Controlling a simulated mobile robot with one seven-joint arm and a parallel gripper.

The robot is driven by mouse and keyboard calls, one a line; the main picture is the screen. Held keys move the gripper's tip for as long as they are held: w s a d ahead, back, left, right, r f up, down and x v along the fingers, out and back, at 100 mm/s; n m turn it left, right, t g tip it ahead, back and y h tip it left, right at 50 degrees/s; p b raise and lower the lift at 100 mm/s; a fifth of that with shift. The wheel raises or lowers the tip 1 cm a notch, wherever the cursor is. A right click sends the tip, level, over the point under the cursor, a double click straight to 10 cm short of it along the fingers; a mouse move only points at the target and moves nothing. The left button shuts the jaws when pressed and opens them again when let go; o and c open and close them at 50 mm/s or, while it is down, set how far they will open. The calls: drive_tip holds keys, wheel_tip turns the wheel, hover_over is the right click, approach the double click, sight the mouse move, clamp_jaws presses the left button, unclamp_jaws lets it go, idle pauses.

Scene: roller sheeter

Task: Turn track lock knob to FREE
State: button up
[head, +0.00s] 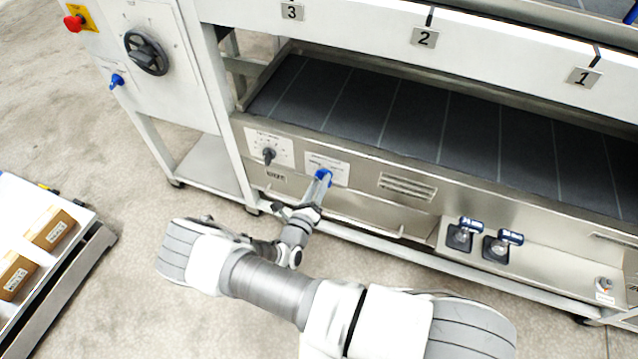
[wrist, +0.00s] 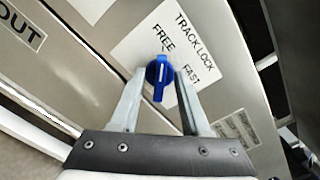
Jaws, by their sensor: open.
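The track lock knob (wrist: 159,80) is blue and shows in the wrist view on a white label plate (wrist: 187,36) reading TRACK LOCK, FREE and FAST. In the head view the blue knob (head: 323,174) sits on the front panel of the machine, at my fingertips. My gripper (wrist: 157,84) is open, with one finger on each side of the knob. Whether the fingers touch it I cannot tell. The knob's grip lies roughly upright in the wrist view, and its exact setting is hard to read.
Left of the label is a black dial (head: 268,155) on its own plate. Vent slots (head: 407,187) and two blue-handled fittings (head: 470,225) are to the right. The dark belt (head: 400,115) runs above. A cart with boxes (head: 48,230) stands at left. Bare floor lies in front.

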drive_tip(key=p+v, duration=0.3)
drive_tip(key=v, duration=1.4)
drive_tip(key=shift+s, duration=0.2)
drive_tip(key=shift+a+r, duration=0.1)
